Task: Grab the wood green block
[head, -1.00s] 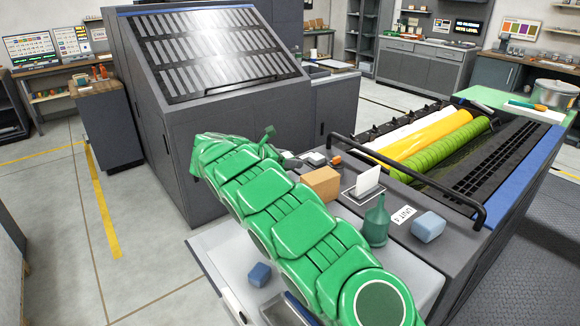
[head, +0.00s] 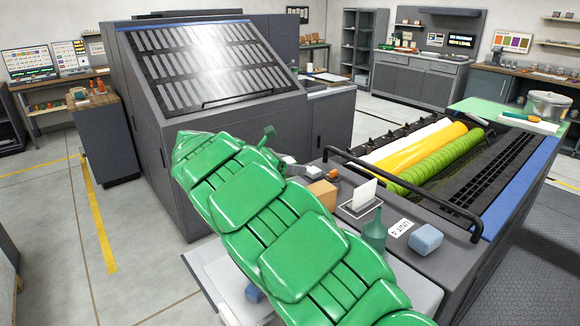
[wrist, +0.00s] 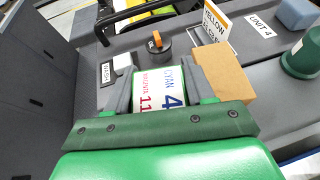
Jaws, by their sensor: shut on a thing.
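In the wrist view my gripper (wrist: 158,72) is shut, its two grey fingers on either side of a white-faced piece with green at its edges (wrist: 158,92). The face is printed "CYAN 4" and "MAGENTA 11". Its lower part is hidden behind my gripper's green front. Whether it is wood cannot be told. No plain green wooden block shows clearly in either view. In the head view my green arm covers much of the foreground, and the held piece cannot be made out clearly. A tan box (wrist: 222,85) stands just right of my right finger; it also shows in the head view (head: 321,195).
On the grey press top stand an orange-knobbed dark cylinder (wrist: 157,45), a white card (head: 364,192), a green bottle (head: 375,236) and a blue block (head: 427,238). A black rail (head: 400,180) runs before the rollers. Another blue block (head: 254,294) is mostly hidden by my arm.

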